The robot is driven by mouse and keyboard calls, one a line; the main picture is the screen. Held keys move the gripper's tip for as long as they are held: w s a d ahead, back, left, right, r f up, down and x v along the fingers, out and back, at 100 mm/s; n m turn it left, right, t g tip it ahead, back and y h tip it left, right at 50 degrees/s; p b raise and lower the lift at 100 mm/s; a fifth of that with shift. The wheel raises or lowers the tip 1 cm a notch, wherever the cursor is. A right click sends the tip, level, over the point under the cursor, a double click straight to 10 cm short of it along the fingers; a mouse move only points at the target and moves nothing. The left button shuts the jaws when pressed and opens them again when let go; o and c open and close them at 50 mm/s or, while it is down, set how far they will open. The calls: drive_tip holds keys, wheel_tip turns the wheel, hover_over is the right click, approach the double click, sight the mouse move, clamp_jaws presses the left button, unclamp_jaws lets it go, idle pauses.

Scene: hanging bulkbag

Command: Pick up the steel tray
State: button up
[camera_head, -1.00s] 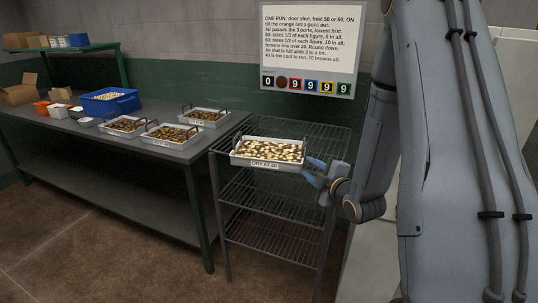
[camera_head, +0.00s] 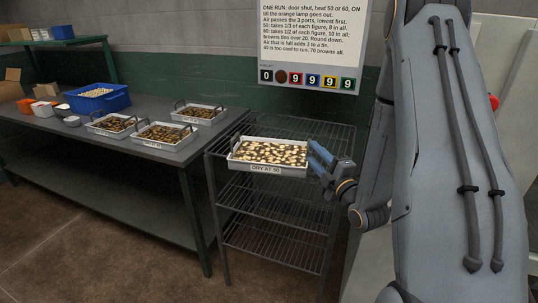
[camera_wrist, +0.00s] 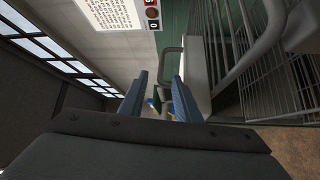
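A pale metal tray (camera_head: 233,163) of light and dark pieces sits on the top shelf of the wire rack. Its front label reads "DRY AT 50", and it has a raised handle at each end. My gripper (camera_head: 314,156) is at the tray's right end, close to the right handle. In the wrist view my gripper (camera_wrist: 160,80) is open, with two blue fingers apart. The tray's handle (camera_wrist: 167,52) shows at and just beyond the gap between the fingertips. I cannot tell whether they touch it. The tray's wall (camera_wrist: 195,75) is right of the fingers.
The wire rack (camera_head: 275,215) has lower shelves that look empty. The dark bench (camera_head: 95,145) at left holds three similar trays (camera_head: 165,137), a blue bin (camera_head: 97,99) and small containers. A notice (camera_head: 310,40) hangs on the wall behind.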

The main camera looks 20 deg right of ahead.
sight(308, 147)
drive_tip(key=w, duration=0.1)
drive_tip(key=w+p, duration=0.1)
drive_tip(key=w+a, duration=0.1)
drive_tip(key=shift+w+r, duration=0.2)
drive_tip(key=shift+r, duration=0.1)
drive_tip(key=w+p, duration=0.1)
drive_tip(key=w, duration=0.1)
drive_tip(key=w+p, duration=0.1)
drive_tip(key=w, duration=0.1)
drive_tip(key=shift+a+r, duration=0.15)
drive_tip(key=shift+a, duration=0.05)
clamp_jaws()
idle(1.0)
